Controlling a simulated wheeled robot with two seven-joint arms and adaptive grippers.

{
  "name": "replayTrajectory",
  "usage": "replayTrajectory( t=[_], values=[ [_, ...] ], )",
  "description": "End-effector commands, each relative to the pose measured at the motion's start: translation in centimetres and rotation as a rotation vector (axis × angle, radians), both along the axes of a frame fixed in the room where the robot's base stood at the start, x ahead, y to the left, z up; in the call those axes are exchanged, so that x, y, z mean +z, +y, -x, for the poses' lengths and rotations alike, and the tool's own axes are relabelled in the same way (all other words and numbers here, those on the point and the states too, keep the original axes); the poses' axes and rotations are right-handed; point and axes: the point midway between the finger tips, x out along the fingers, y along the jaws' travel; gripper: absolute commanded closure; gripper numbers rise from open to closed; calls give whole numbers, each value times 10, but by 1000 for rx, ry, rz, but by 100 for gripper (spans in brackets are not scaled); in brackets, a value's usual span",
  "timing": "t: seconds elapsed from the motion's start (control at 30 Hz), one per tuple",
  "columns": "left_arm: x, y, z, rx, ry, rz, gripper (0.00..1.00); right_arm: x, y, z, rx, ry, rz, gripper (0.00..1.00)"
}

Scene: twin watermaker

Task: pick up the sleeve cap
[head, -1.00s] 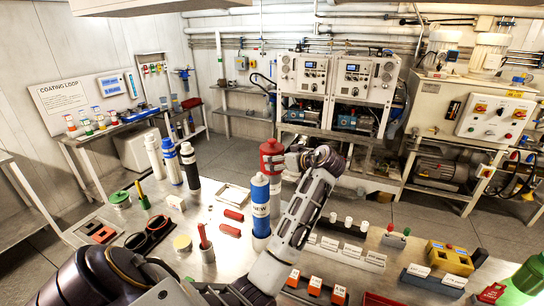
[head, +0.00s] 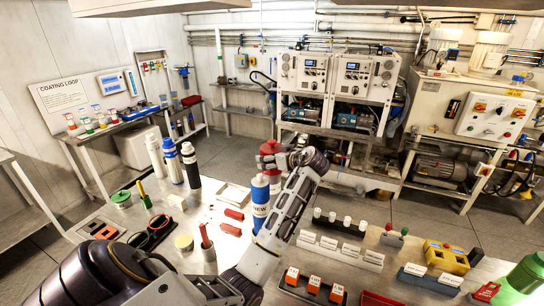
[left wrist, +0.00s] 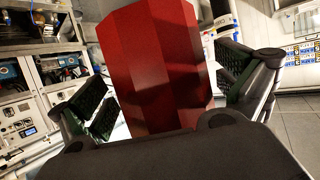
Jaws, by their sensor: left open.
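The sleeve cap, which I take to be the red cap (head: 270,148), stands at the far side of the bench, just behind a blue cylinder marked NEW (head: 261,197). In the left wrist view the red faceted body (left wrist: 158,65) fills the middle, upright and slightly tilted in the picture. My left gripper (head: 287,160) is at the right side of the red cap in the head view. In the left wrist view its open fingers (left wrist: 170,88) lie on both sides of the red body, with a gap visible at the left. My right gripper is not in view.
White and black bottles (head: 190,165) stand left of the blue cylinder. Red pieces (head: 233,214) lie on the bench (head: 208,225). A rack of small white caps (head: 347,221), labelled blocks and a yellow control box (head: 446,257) are to the right.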

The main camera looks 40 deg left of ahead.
Motion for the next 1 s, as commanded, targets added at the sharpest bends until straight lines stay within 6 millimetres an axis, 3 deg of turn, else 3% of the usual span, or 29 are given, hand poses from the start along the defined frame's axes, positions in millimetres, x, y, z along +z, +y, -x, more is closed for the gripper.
replayTrajectory(
  t=[0.3,0.67,1.0],
  values=[
    [0,0,0,0,0,0,0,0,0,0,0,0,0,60],
    [0,0,0,0,0,0,43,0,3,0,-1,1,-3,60],
    [3,0,0,1,-2,-1,44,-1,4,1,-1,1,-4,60]
  ],
)
